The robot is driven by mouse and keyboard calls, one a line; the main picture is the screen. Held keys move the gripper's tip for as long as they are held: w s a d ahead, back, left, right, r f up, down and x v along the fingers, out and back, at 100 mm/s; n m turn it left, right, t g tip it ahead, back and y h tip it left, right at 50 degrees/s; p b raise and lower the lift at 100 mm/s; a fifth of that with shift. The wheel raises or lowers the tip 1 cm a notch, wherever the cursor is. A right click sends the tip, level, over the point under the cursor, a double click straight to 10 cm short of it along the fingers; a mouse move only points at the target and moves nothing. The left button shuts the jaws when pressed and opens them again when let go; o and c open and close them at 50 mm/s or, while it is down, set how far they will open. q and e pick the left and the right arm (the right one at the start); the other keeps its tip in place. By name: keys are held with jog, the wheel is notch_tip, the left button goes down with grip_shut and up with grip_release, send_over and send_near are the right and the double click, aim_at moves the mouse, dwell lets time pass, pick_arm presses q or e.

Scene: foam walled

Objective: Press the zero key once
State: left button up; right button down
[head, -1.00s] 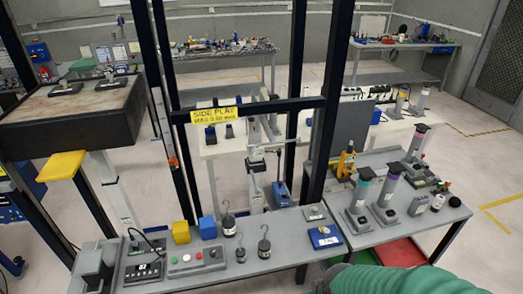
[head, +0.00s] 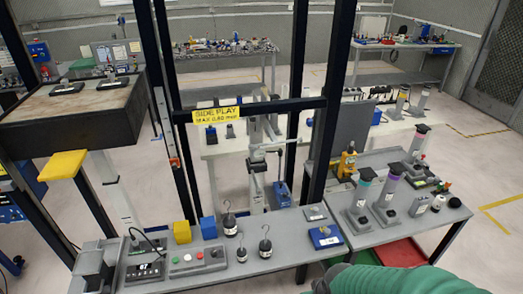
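The zero key is too small to tell apart. A dark instrument (head: 145,271) with a small lit display that seems to read 67 lies at the left of the front bench, with a cable looping above it. A grey control box (head: 198,259) with red, green and white buttons and a dark knob sits just right of it. A blue device (head: 325,237) with a small light label or display lies near the bench's right end. A green-sleeved arm part of mine enters at the bottom right. Neither gripper shows.
Hooked weights (head: 265,247) stand right of the control box on the front bench (head: 285,252). Yellow (head: 182,232) and blue (head: 208,227) blocks sit behind it. A dark frame with a yellow sign (head: 217,114) rises behind. Capped cylinders (head: 387,190) stand on the right bench.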

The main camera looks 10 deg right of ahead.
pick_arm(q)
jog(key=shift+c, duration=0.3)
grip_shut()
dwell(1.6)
